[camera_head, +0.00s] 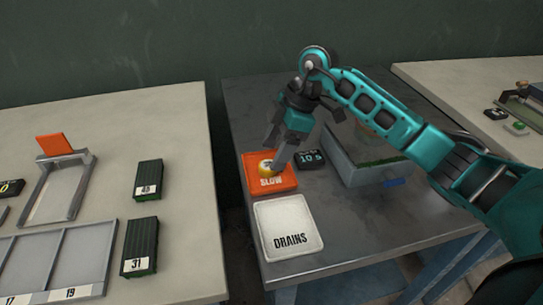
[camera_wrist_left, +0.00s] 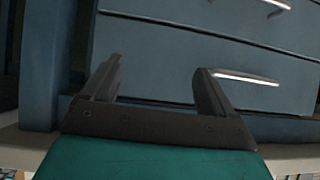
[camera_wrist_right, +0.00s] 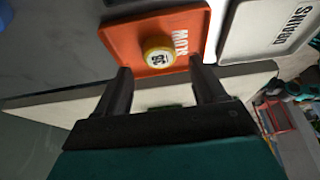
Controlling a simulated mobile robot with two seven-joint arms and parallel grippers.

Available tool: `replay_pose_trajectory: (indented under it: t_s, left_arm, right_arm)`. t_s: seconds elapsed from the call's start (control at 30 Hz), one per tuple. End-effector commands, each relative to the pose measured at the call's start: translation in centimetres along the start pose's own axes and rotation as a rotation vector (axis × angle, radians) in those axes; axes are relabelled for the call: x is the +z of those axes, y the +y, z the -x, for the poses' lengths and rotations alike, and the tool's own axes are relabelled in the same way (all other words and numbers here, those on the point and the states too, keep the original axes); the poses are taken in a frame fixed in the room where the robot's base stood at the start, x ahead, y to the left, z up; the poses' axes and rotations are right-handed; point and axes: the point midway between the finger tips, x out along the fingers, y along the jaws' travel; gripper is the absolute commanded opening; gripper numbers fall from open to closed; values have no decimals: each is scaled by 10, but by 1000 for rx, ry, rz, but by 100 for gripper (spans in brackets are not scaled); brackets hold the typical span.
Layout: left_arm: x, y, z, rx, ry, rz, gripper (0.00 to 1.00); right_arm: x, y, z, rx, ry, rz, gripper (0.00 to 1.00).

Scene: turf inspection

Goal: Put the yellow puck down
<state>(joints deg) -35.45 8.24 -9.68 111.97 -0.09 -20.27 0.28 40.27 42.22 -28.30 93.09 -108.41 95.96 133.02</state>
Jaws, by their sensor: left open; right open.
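The yellow puck (camera_head: 266,167) lies on the orange tray marked SLOW (camera_head: 284,184). In the right wrist view the puck (camera_wrist_right: 157,58) shows a dark number on a white face, resting on the orange tray (camera_wrist_right: 121,40). My right gripper (camera_head: 277,150) is open and close to the puck, partly covering it in the head view. In the right wrist view its fingers (camera_wrist_right: 160,78) are apart with nothing between them, and the puck lies beyond the tips. My left gripper (camera_wrist_left: 157,80) is open and empty, facing blue drawer fronts; the head view does not show it.
A white tray marked DRAINS (camera_head: 289,228) lies in front of the orange tray. A small dark timer (camera_head: 310,158) and a clear-walled box (camera_head: 368,172) stand to the right. Dark green blocks (camera_head: 149,180) and a grey frame (camera_head: 62,188) occupy the left table.

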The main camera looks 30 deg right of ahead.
Motion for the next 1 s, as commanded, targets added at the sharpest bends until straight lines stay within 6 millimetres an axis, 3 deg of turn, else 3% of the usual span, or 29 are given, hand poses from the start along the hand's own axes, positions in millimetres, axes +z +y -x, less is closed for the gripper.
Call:
replay_pose_trajectory:
  t_s: [0.2, 0.4, 1.0]
  left_arm:
    - [-3, -4, 3, -8, 2, -2, 87]
    - [-3, -5, 5, -11, 5, -3, 87]
    - [1, -2, 6, -7, -6, -2, 87]
  right_arm:
    - [0, 1, 51, 5, -1, -1, 70]
    - [0, 0, 78, 2, 0, 0, 70]
    - [0, 0, 86, 0, 0, -1, 70]
